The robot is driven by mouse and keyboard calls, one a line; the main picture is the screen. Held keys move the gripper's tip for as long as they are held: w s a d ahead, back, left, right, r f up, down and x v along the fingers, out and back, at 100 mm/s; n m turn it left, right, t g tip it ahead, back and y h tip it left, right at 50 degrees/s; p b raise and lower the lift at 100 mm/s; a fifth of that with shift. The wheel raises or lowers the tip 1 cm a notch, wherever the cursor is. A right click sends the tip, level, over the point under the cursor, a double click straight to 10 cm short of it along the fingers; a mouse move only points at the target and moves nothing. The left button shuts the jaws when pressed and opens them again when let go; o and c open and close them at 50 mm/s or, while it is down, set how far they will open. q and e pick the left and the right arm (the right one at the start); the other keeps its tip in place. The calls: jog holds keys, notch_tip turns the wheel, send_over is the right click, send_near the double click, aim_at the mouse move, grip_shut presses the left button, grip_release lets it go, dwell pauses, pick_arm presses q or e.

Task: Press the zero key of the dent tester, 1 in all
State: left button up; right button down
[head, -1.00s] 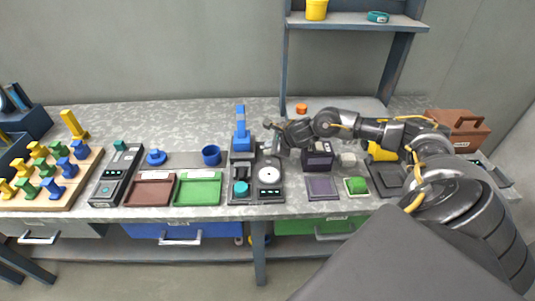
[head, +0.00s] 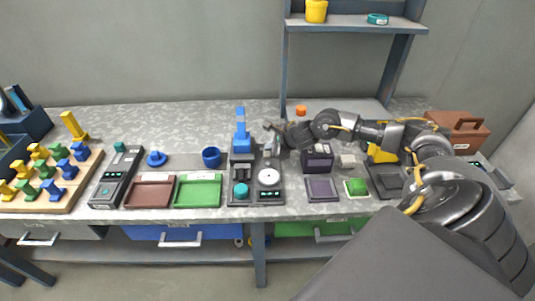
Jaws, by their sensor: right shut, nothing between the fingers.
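The device I take to be the dent tester is a dark unit with a white round plate (head: 269,177) and a lit green readout on its front, on the bench near the middle. Its zero key is too small to make out. My right gripper (head: 271,130) is above and behind this unit, pointing left, shut and empty. It appears apart from the unit. A neighbouring dark unit (head: 241,172) stands just left, with a blue upright column (head: 241,132) and a teal round knob (head: 241,190). My left gripper is not in view.
A green tray (head: 198,191), a brown tray (head: 150,192) and a blue cup (head: 211,156) lie to the left. A dark purple box (head: 317,157) stands close beside my right gripper. A rack of coloured pieces (head: 50,180) is far left. A shelf (head: 355,24) rises behind.

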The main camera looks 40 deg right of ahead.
jog(key=shift+f, duration=0.1)
dwell(0.7)
jog(key=shift+f+b, duration=0.35)
jog(key=shift+b, duration=0.3)
jog(key=shift+f+b, duration=0.45)
jog(key=shift+b, duration=0.15)
dwell(0.5)
dwell(0.4)
jog(key=shift+r+p, duration=0.5)
jog(key=shift+r, duration=0.35)
jog(key=shift+r, duration=0.1)
jog(key=shift+r+p, duration=1.65)
jog(key=shift+r, duration=0.8)
jog(key=shift+f, duration=0.1)
